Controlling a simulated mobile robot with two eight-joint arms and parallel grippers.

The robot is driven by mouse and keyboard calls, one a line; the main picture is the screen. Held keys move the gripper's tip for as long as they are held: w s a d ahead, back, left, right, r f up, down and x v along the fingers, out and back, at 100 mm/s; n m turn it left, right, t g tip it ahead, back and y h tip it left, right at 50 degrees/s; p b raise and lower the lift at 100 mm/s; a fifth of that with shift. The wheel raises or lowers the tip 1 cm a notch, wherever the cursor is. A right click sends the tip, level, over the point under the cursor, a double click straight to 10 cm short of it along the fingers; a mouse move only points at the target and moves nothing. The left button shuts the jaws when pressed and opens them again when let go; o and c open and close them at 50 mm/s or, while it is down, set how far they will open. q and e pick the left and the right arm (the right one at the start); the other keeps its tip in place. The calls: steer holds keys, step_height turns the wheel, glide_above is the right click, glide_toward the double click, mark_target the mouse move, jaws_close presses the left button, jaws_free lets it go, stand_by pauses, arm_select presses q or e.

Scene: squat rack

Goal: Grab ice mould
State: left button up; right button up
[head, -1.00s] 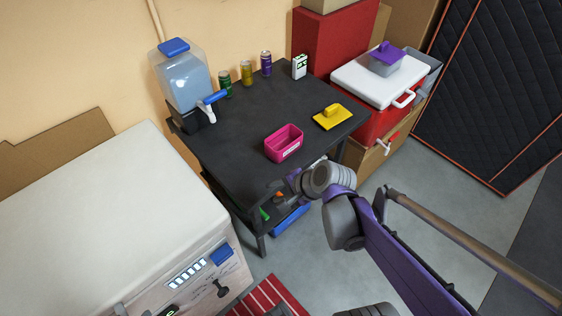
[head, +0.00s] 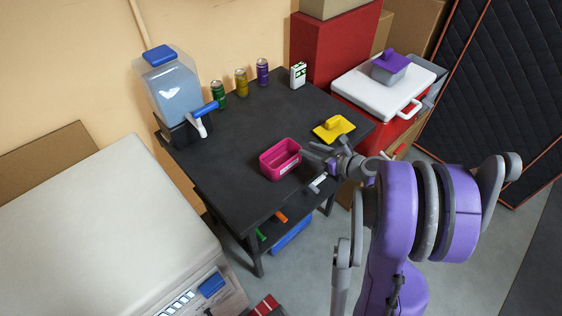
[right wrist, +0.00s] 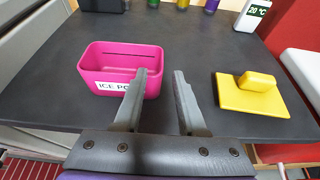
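A pink open-topped box (head: 281,160), which I take to be the ice mould, stands on the black table near its front edge. In the right wrist view the pink box (right wrist: 107,78) shows a white label starting "ICE PO"; the rest is hidden behind a finger. My right gripper (head: 312,160) is just right of the box. Its two fingers (right wrist: 160,75) are apart with nothing between them. The left finger overlaps the box's right end in the wrist view; I cannot tell whether it touches. My left gripper is not in view.
A yellow lid-like piece with a handle (head: 334,129) lies right of the box. A water dispenser (head: 172,92), several cans and a small display stand at the back. A cooler (head: 377,88) bears a purple-lidded grey container (head: 390,68). The table's middle is clear.

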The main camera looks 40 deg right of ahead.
steer(key=x, duration=0.5)
steer(key=shift+w+d, duration=0.15)
jaws_close()
steer(key=shift+r, duration=0.1)
stand_by(1.1)
